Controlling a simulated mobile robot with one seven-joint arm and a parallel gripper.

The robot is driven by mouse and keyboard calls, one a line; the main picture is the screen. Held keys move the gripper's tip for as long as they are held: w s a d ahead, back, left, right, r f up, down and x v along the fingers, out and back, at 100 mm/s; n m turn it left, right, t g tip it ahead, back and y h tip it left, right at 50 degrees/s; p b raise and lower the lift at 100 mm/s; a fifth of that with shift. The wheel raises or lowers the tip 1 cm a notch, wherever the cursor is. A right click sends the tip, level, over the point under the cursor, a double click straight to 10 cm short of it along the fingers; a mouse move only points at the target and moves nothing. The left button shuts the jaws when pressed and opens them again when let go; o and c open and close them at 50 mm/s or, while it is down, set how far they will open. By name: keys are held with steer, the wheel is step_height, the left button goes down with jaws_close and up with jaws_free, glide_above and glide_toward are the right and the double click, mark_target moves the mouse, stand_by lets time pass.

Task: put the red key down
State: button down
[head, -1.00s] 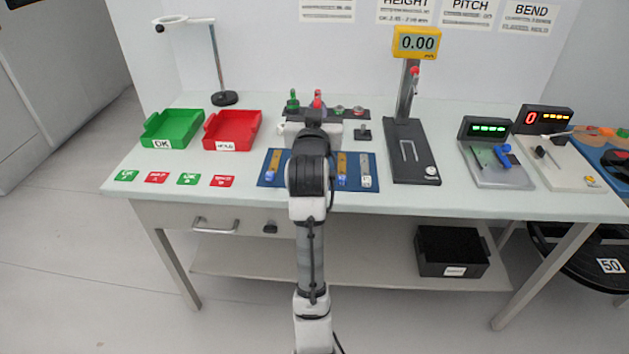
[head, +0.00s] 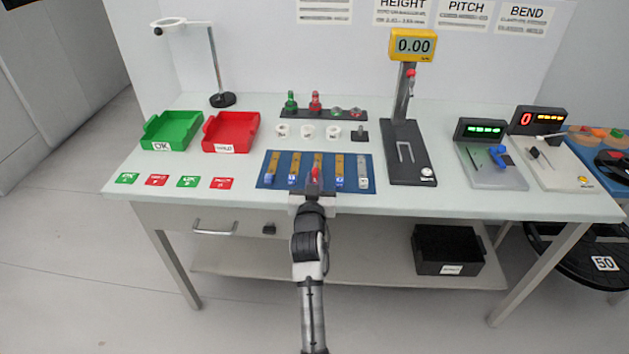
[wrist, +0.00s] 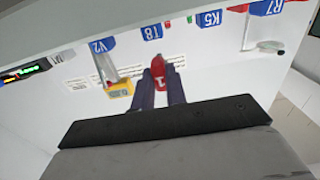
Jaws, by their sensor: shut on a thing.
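The red key (wrist: 158,72) sits between the two fingers of my gripper (wrist: 160,90) in the wrist view, with a pale mark on its face. In the head view the red key (head: 315,174) shows as a small red shape at the tip of my gripper (head: 314,186). The gripper is shut on it, over the front part of the blue mat (head: 263,180). Whether the key touches anything below cannot be told.
Several tan and grey strips with labelled ends lie on the mat. Behind are white rings (head: 307,131) and a dark rack (head: 330,114) with green and red upright pieces. Green (head: 172,131) and red (head: 231,132) trays stand left; a gauge stand (head: 408,150) stands right.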

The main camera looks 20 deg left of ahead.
steer(key=shift+f, duration=0.2)
steer(key=shift+f+b, duration=0.55)
steer(key=shift+b, duration=0.1)
steer(key=c, duration=1.4)
jaws_free()
